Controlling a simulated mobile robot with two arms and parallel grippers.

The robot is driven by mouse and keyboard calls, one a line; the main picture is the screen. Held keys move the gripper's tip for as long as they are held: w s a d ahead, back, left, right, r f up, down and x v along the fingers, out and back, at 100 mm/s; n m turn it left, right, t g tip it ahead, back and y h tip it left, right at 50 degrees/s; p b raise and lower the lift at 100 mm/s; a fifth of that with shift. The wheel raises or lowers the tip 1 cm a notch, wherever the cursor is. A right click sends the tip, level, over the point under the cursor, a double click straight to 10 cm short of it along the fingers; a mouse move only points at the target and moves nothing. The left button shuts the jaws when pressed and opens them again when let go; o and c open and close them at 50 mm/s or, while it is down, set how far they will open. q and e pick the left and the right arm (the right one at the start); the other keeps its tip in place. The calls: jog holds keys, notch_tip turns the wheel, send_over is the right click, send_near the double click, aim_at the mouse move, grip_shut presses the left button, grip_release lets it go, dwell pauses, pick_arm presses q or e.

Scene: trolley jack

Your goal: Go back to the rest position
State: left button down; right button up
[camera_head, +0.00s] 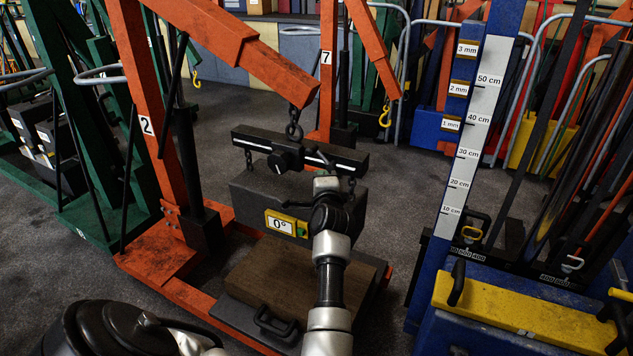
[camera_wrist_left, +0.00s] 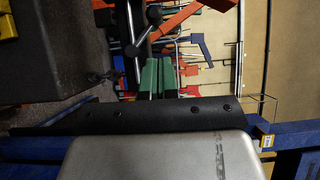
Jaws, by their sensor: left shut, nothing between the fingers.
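My left arm rises through the middle of the head view. Its gripper (camera_head: 324,163) is at the black crossbar (camera_head: 345,160), in front of its right half; whether it touches cannot be told. Its fingers are small and partly hidden in this view; it is shut and empty. The crossbar hangs by a chain from the orange crane boom (camera_head: 240,50) and has a round black knob (camera_head: 289,158). A dark grey block (camera_head: 255,195) with a "0°" label hangs below on chains, partly hidden by my arm. The block also shows at upper left in the left wrist view (camera_wrist_left: 65,45).
A brown-topped platform (camera_head: 270,285) lies under the block between orange crane legs. A blue post with a centimetre scale (camera_head: 475,110) and a blue-and-yellow unit (camera_head: 520,315) stand at the right. A green crane (camera_head: 90,140) stands at the left. Grey floor (camera_head: 400,165) is free behind.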

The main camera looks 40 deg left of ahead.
jog(key=shift+w, duration=0.6)
jog(key=shift+s, duration=0.1)
